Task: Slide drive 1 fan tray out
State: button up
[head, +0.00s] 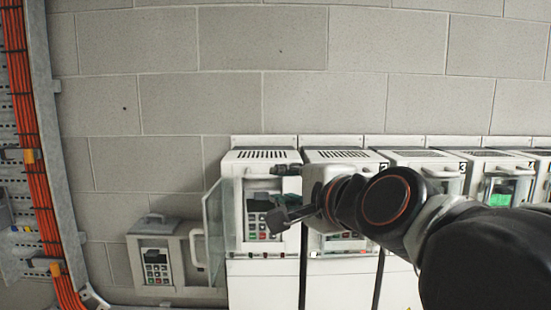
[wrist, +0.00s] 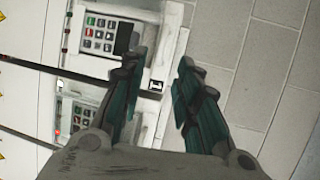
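Drive 1 (head: 262,268) is the leftmost white cabinet in the row, with a clear door (head: 213,230) swung open at its left. Its keypad (wrist: 103,35) and a small number label (wrist: 155,85) show in the wrist view. I cannot clearly make out its fan tray; my gripper covers part of the upper front. My gripper (head: 277,192) is in front of drive 1's upper part, its fingers apart, one above the other. In the wrist view the fingers (wrist: 163,88) are open with nothing between them. Whether they touch the drive I cannot tell.
Several more drives stand close to the right, including drive 3 (head: 423,160); my arm crosses in front of them. A grey unit with a keypad and handles (head: 157,264) is left of drive 1. Orange cables (head: 37,170) run down the far left. Bare block wall (head: 230,100) is above.

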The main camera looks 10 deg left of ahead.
aim_at(262, 177)
jog(key=p+x, duration=0.1)
jog(key=x, duration=0.5)
jog(key=p+x, duration=0.1)
jog(key=x, duration=0.6)
jog(key=shift+w+a+r, duration=0.15)
jog(key=shift+w+a, duration=0.1)
jog(key=shift+a, duration=0.05)
